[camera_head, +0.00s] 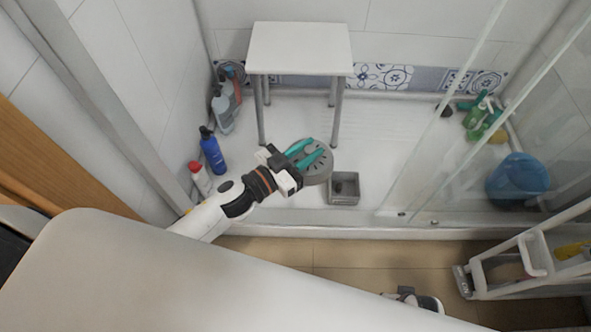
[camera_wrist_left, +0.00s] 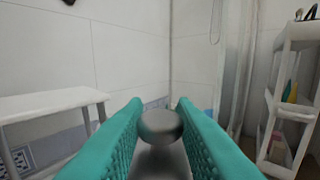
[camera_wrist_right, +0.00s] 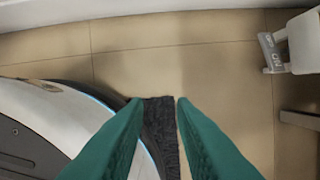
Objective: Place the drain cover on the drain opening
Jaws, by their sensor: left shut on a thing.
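The drain cover (camera_head: 322,174) is a round grey disc with dark slots. My left gripper (camera_head: 315,147) has its teal fingers shut on the cover's raised knob, which shows as a grey cylinder in the left wrist view (camera_wrist_left: 160,126). The drain opening (camera_head: 344,201) is a square grey-rimmed recess in the white shower floor. The cover appears just up and left of it in the head view, and its height above the floor is hard to judge. My right gripper (camera_wrist_right: 160,100) is open, with only floor and a dark strip behind its fingers.
A white stool (camera_head: 300,48) stands behind the cover. A blue bottle (camera_head: 212,151) and other bottles line the left wall. A white cart (camera_head: 530,255) stands outside the shower's raised front edge.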

